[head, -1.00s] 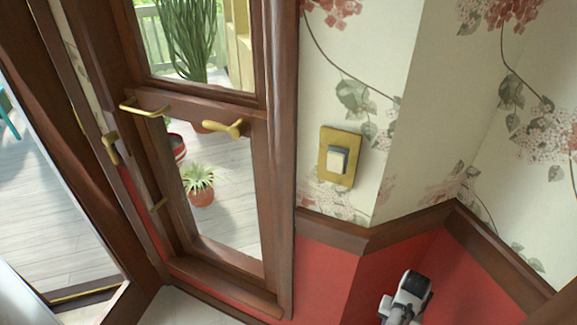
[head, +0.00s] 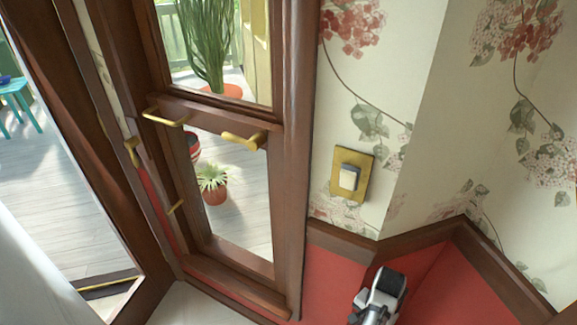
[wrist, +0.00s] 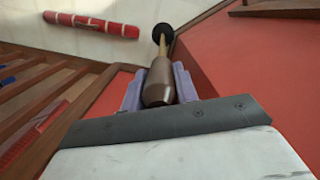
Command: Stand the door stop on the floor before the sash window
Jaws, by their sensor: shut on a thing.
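The sash window (head: 290,180) has a brown wooden frame and brass handles, and stands left of centre in the head view. In the wrist view, my gripper (wrist: 158,88) has its purple fingers shut around the door stop (wrist: 158,82). The door stop has a thick brown body, a thinner light-brown neck and a round black end pointing away from the gripper. The fingers partly cover its sides. It does not show in the head view, where a white and black part of my arm is at the bottom.
The pale floor (head: 190,305) shows below the window. A red roll (wrist: 92,24) lies on the pale surface in the wrist view. Brown slatted wood (wrist: 30,105) is at its left. Red wall panelling (head: 335,275) with brown trim angles around the right corner. A brass switch plate (head: 350,175) is on the wall.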

